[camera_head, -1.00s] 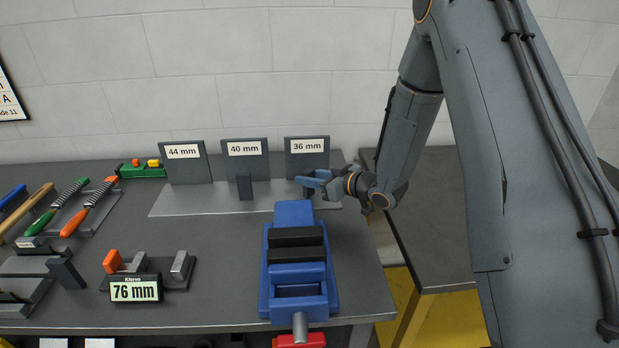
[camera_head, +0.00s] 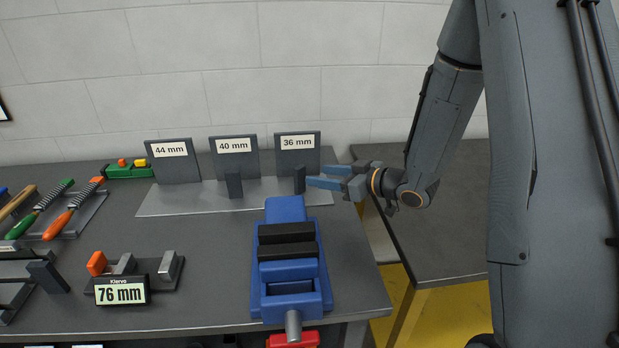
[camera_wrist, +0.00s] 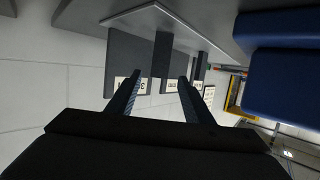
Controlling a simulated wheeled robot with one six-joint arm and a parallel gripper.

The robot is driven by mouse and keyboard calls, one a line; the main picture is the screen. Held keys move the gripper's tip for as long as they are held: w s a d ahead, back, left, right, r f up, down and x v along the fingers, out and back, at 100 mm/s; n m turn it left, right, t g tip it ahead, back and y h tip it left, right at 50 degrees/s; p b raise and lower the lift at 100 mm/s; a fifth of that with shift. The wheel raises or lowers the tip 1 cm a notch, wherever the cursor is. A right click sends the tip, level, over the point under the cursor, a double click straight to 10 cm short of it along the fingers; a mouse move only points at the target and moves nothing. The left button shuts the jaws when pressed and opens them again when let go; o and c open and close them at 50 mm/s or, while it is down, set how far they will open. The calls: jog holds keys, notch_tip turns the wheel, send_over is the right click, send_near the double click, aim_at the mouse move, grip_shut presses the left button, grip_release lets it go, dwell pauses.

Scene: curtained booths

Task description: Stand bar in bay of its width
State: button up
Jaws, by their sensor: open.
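A dark bar (camera_head: 300,180) stands upright on the grey plate (camera_head: 185,198), in front of the panel labelled 36 mm (camera_head: 312,152). A second dark bar (camera_head: 234,185) stands upright in front of the 40 mm panel (camera_head: 248,160). The bay before the 44 mm panel (camera_head: 183,172) is empty. My gripper (camera_head: 315,177) is open, just right of the bar at 36 mm, its blue fingers pointing left. In the wrist view that bar (camera_wrist: 162,55) shows between and beyond the fingertips, apparently free of them.
A blue vise (camera_head: 289,265) stands in front of the plate, close below my gripper. A gauge reading 76 mm (camera_head: 121,291) sits at the front left. Files (camera_head: 72,208) lie at the far left. A lower grey surface (camera_head: 440,240) lies to the right.

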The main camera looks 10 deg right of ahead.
jog(key=d+m+h, duration=0.1)
jog(key=d+h, duration=0.1)
jog(key=s+d+m+h, duration=0.1)
jog(key=d+h, duration=0.1)
jog(key=d, duration=0.1)
jog(key=s+d+m+h, duration=0.1)
jog(key=d+h, duration=0.1)
jog(key=d, duration=0.1)
jog(key=shift+s+f+g+h, duration=0.1)
jog(key=shift+s+g+h, duration=0.2)
jog(key=shift+h, duration=0.1)
jog(key=s+m+g+h, duration=0.1)
jog(key=s+m+g, duration=0.1)
jog(key=s, duration=0.5)
jog(key=s+m+g+h, duration=0.1)
jog(key=s+m+g, duration=0.1)
jog(key=s, duration=0.6)
jog(key=s+m+g+h, duration=0.1)
jog(key=s+m+g, duration=0.1)
jog(key=s+g, duration=0.2)
jog(key=shift+s+a+h, duration=0.2)
jog(key=shift+s+h, duration=0.1)
jog(key=shift+s, duration=1.35)
jog(key=shift+f+b, duration=0.25)
jog(key=shift+b, duration=0.15)
